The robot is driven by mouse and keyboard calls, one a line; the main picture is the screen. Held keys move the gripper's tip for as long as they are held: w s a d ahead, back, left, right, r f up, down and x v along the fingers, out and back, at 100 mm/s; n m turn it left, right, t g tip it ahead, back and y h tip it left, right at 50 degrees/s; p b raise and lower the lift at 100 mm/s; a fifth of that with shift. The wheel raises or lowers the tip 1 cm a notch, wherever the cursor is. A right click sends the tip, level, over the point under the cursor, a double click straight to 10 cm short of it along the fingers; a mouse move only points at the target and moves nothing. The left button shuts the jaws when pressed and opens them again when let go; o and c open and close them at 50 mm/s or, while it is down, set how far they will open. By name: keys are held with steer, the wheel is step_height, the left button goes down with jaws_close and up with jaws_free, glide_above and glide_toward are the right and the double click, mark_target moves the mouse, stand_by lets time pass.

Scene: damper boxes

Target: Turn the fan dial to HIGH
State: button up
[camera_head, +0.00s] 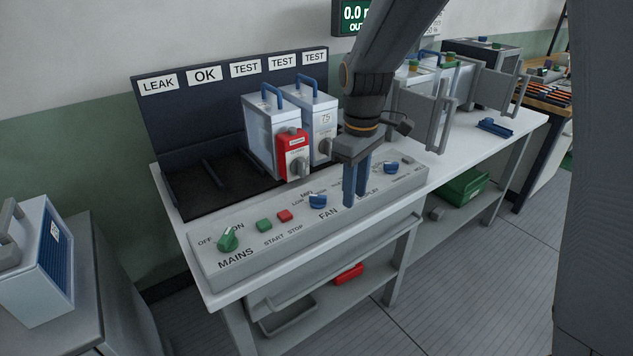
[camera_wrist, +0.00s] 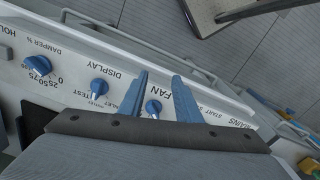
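The blue fan dial (camera_head: 318,201) sits on the sloped grey control panel (camera_head: 215,272), above the word FAN. Small position labels are printed around it; I cannot make out which one it points at. In the wrist view the fan dial (camera_wrist: 153,106) shows between my two blue fingers, closer to the left one. My gripper (camera_head: 355,204) is open and empty, pointing down over the panel just right of the fan dial in the head view. In the wrist view my gripper (camera_wrist: 160,76) has its fingers spread apart. No contact with the dial shows.
The panel also carries a green mains dial (camera_head: 228,239), a green start button (camera_head: 264,226), a red stop button (camera_head: 284,216) and a blue display dial (camera_head: 391,168).

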mark_target(318, 196)
steer(key=w+a+n, duration=0.2)
steer(key=w+a+r+n+p, duration=0.1)
steer(key=w+a, duration=0.1)
steer(key=a, duration=0.1)
steer(key=w+a+r+n, duration=0.1)
steer(key=w+a+n, duration=0.1)
steer(key=a, duration=0.1)
steer(key=shift+w+r+n+p, duration=0.1)
steer(key=shift+w+n+p, duration=0.2)
steer(key=shift+w, duration=0.05)
steer(key=shift+w+a+f, duration=0.1)
steer(key=shift+f, duration=0.15)
steer(key=shift+f+p, duration=0.85)
steer(key=shift+f, duration=2.75)
jaws_close()
